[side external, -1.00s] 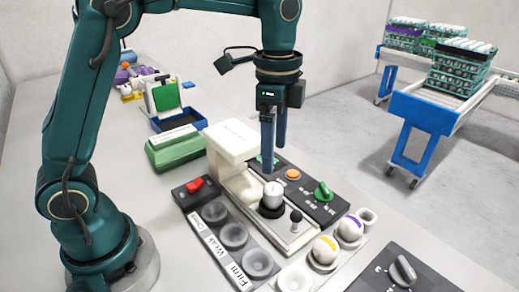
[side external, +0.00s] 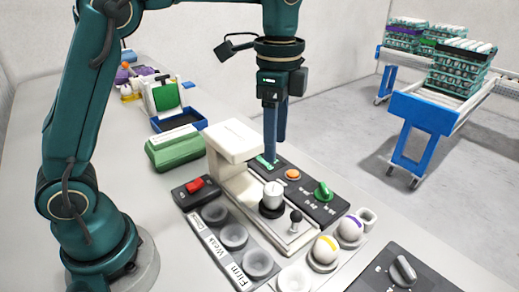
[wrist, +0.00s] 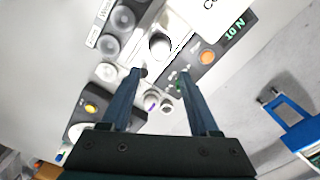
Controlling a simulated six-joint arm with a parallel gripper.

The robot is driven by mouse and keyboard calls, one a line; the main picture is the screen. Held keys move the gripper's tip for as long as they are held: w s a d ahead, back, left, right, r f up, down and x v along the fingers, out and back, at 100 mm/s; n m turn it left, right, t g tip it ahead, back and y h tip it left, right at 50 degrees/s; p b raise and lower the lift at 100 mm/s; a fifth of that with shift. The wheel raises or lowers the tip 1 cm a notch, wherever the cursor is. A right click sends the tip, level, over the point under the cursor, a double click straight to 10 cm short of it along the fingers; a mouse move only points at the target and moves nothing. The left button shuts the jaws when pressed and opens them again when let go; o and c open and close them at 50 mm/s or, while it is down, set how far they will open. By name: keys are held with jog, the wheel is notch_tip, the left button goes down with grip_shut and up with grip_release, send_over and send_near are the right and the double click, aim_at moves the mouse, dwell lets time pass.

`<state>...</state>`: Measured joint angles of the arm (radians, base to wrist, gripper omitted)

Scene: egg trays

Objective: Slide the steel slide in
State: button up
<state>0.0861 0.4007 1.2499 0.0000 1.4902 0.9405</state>
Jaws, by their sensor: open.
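The steel slide (side external: 296,238) is a pale metal plate in the bed of a cream C-shaped machine (side external: 232,140), its front end extending from under the machine's head. A small black-knobbed handle (side external: 296,216) stands upright on the slide's front part. My gripper (side external: 276,155) points down above the machine, open and empty. In the wrist view its two fingers (wrist: 160,72) are apart, with the handle partly hidden near the left fingertip.
A control panel with an orange button (side external: 292,174) and a green knob (side external: 323,191) lies along the right side. A red switch (side external: 195,186) and grey cups (side external: 233,235) lie left. Two eggs (side external: 326,248) sit at the front right. A green box (side external: 176,149) stands behind.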

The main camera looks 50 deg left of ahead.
aim_at(297, 212)
jog(key=d+f+m, duration=0.1)
jog(key=d+m, duration=0.1)
jog(key=d+f+m, duration=0.3)
jog(key=d+m, duration=0.1)
jog(key=shift+d+f, duration=0.15)
jog(key=shift+d, duration=0.1)
jog(key=shift+f, duration=4.6)
jog(key=shift+f, duration=0.3)
grip_shut()
jog(key=shift+a+r, duration=0.1)
jog(key=shift+a, duration=4.35)
grip_release()
